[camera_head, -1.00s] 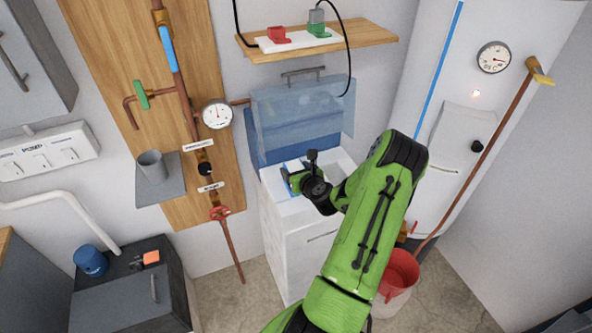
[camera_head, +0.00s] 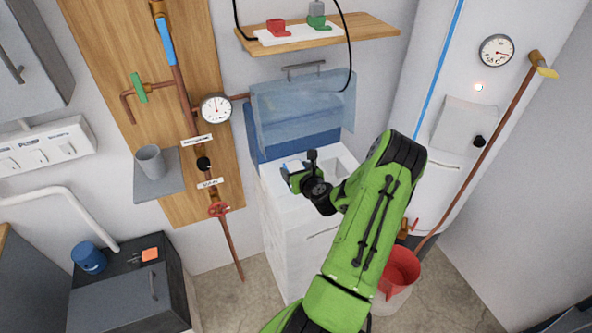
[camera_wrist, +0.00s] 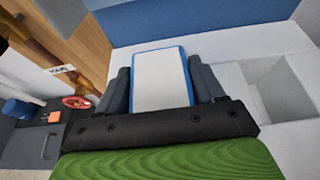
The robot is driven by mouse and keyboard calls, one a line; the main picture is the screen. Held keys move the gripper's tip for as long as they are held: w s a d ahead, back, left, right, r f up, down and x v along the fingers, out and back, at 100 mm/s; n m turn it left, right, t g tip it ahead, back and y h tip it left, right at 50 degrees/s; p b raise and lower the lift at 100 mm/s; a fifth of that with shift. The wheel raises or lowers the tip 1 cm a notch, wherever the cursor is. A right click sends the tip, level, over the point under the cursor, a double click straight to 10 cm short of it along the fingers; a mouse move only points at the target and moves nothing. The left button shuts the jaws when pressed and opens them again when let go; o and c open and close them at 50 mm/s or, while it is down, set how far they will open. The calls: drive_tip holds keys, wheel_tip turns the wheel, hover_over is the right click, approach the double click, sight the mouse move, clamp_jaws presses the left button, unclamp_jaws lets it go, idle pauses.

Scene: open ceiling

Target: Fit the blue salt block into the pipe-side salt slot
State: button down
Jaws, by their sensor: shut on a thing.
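The salt block (camera_wrist: 160,80) has a pale grey-white face and blue edges in the wrist view. It stands between the two dark fingers of my gripper (camera_wrist: 161,84), which is shut on it. In the head view my gripper (camera_head: 293,178) is over the left, pipe-side part of the white cabinet top (camera_head: 275,186), and only a small part of the block shows. The block and gripper hide the pipe-side slot, so I cannot tell whether the block is inside it. An open rectangular recess (camera_wrist: 262,92) lies to the right of the block.
A translucent blue lid (camera_head: 300,105) stands raised behind the cabinet top. A wooden board with pipes and a gauge (camera_head: 215,108) is to the left. A shelf (camera_head: 370,34) hangs above. A red bucket (camera_head: 400,268) stands at the lower right, and a tall white tank (camera_head: 450,120) is behind it.

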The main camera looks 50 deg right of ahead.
drive_tip(key=shift+w, duration=0.1)
drive_tip(key=shift+c, duration=0.7)
unclamp_jaws()
drive_tip(key=shift+o, duration=0.5)
drive_tip(key=p+v, duration=0.4)
drive_tip(key=v, duration=1.1)
drive_tip(key=shift+s+p, duration=0.4)
drive_tip(key=shift+a, duration=0.1)
drive_tip(key=shift+r, duration=0.1)
